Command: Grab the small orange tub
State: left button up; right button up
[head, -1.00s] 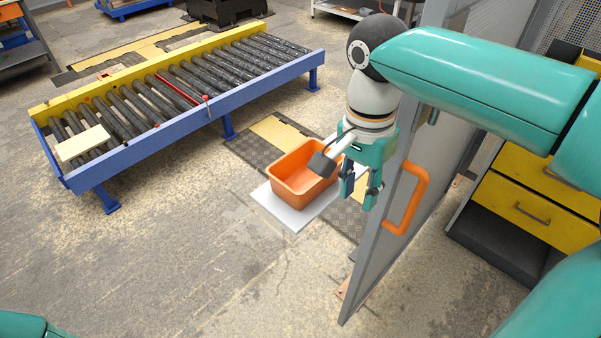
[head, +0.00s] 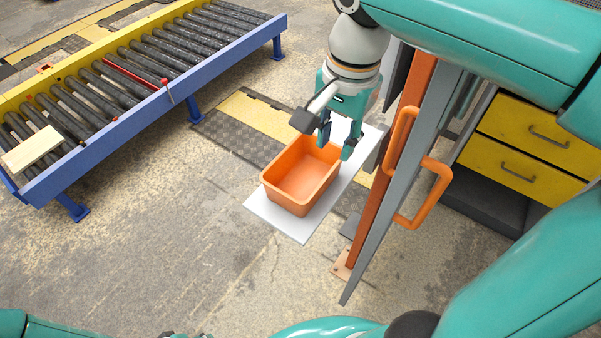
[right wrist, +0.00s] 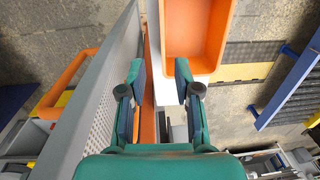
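The small orange tub (head: 302,178) is an open, empty, rectangular bin. It stands upright on a white board (head: 290,226) in the middle of the head view. My right gripper (head: 337,142) is open, fingers pointing down, at the tub's back right rim. Only small dark bits at the bottom edge of the head view may belong to my left gripper.
A grey door panel (head: 405,185) with an orange handle (head: 436,190) stands close right of the board and gripper. Yellow drawers (head: 530,135) are behind it. A blue-framed roller conveyor (head: 140,75) lies at the left, with a pale plank (head: 30,149) on it. Floor in front is clear.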

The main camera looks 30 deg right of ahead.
send_over(323, 192)
jog(key=f, duration=0.8)
jog(key=shift+s+a+f+b, duration=0.1)
jog(key=shift+s+f+b, duration=0.15)
jog(key=shift+s+b, duration=0.05)
jog(key=shift+w+d+f, duration=0.1)
jog(key=shift+w+f, duration=0.05)
jog(key=shift+f, duration=0.75)
jog(key=shift+w+d+f, duration=0.15)
jog(key=shift+f, duration=0.7)
jog(key=shift+w+d+f, duration=0.1)
jog(key=shift+w+f, duration=0.05)
jog(key=shift+f, duration=0.75)
grip_shut()
